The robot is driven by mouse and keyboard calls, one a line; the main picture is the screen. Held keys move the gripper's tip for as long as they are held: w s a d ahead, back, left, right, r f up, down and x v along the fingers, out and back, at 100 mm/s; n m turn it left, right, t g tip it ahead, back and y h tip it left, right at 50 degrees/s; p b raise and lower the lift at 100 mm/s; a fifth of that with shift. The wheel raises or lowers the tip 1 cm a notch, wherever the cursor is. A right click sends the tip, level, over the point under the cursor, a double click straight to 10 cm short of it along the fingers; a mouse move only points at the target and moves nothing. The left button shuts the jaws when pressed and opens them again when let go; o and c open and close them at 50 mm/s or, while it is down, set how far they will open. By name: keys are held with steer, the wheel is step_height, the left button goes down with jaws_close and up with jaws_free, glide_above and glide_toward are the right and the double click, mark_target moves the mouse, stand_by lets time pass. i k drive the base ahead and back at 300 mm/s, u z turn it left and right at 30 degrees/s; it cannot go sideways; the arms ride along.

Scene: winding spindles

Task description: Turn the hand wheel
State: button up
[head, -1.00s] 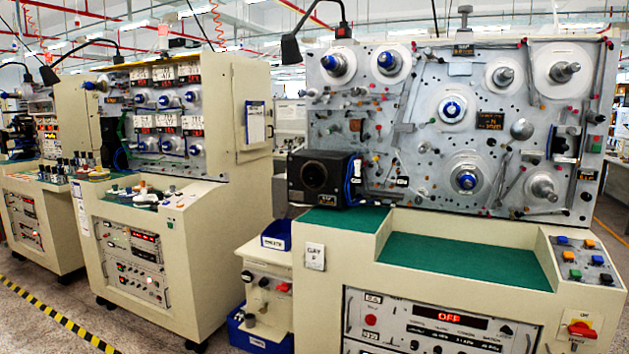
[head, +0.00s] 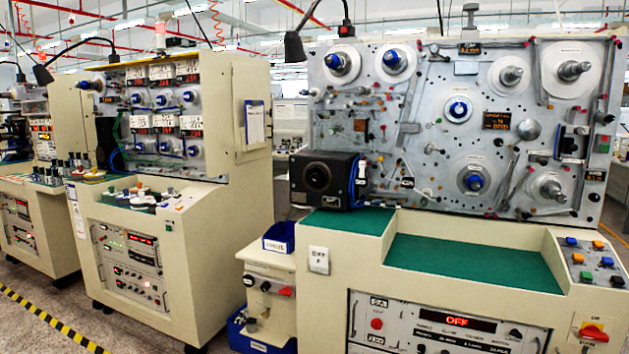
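No part is clearly recognisable as a hand wheel, and I cannot tell which round part it is. The winding machine's upright grey panel (head: 420,125) on the right carries several spindles on pale discs. They include a blue-tipped spindle (head: 340,63) at top left, a blue-tipped one (head: 459,109) in the middle, another (head: 474,181) below it, and grey ones at top right (head: 573,70) and bottom right (head: 551,189). A black box with a round dark front (head: 317,178) sits at the panel's lower left. My gripper is not in view.
A green-topped ledge (head: 470,262) fronts the panel, with a button block (head: 597,262) and red switch (head: 592,332) at right. A second machine (head: 170,220) stands left. A small cabinet with blue bins (head: 279,237) stands between them. Open floor (head: 30,290) shows at lower left.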

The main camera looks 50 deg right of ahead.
mark_target(316, 176)
steer(key=i, duration=0.9)
steer(key=u, duration=0.05)
